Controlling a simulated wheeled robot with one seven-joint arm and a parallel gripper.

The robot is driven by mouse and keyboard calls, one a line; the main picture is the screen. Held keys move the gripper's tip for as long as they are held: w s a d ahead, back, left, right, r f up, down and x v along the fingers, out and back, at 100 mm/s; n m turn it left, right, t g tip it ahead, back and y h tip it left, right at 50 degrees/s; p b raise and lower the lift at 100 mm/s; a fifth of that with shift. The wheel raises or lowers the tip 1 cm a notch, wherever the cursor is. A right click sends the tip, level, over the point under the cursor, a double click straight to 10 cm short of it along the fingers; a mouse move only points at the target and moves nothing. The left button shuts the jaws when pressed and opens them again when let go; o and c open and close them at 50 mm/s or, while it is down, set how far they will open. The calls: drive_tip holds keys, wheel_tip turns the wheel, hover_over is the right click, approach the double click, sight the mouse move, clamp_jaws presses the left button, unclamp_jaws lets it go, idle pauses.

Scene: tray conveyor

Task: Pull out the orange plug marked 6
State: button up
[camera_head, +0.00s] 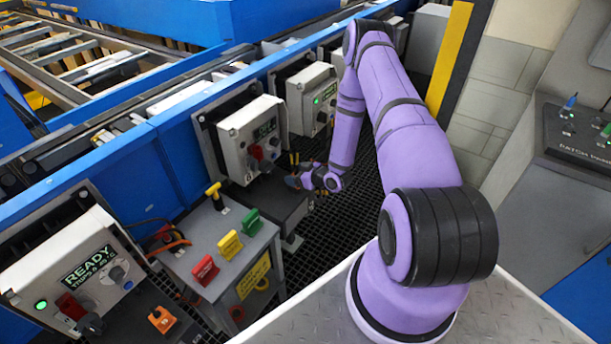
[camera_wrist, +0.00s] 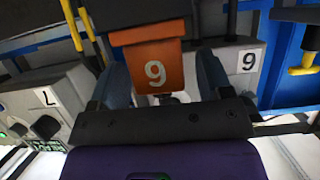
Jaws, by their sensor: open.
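An orange plug (camera_wrist: 150,52) sits between the two fingers of my gripper (camera_wrist: 162,76) in the wrist view. Its white mark looks like a 9 there, which could be a 6 seen upside down. A white label with the same mark (camera_wrist: 249,61) is beside it on the grey housing. The fingers are open, one on each side of the plug; I cannot tell whether they touch it. In the head view my gripper (camera_head: 294,182) is low by the grey control box (camera_head: 252,138), and the plug there is mostly hidden.
Another orange plug (camera_head: 162,319) is at the lower left, below a box reading READY (camera_head: 78,270). A grey stand with red, yellow and green tags (camera_head: 225,245) is left of my arm. Another label (camera_wrist: 48,97) looks like an L. Yellow hooks (camera_wrist: 305,65) flank the plug.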

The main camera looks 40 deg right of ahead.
drive_tip(key=shift+x, duration=0.85)
drive_tip(key=c, duration=1.1)
drive_tip(key=shift+o, duration=0.2)
drive_tip(key=shift+r, duration=1.4)
drive_tip(key=shift+s, duration=0.1)
drive_tip(key=s+d, duration=0.3)
drive_tip(key=s, duration=0.6)
drive_tip(key=shift+d, duration=0.15)
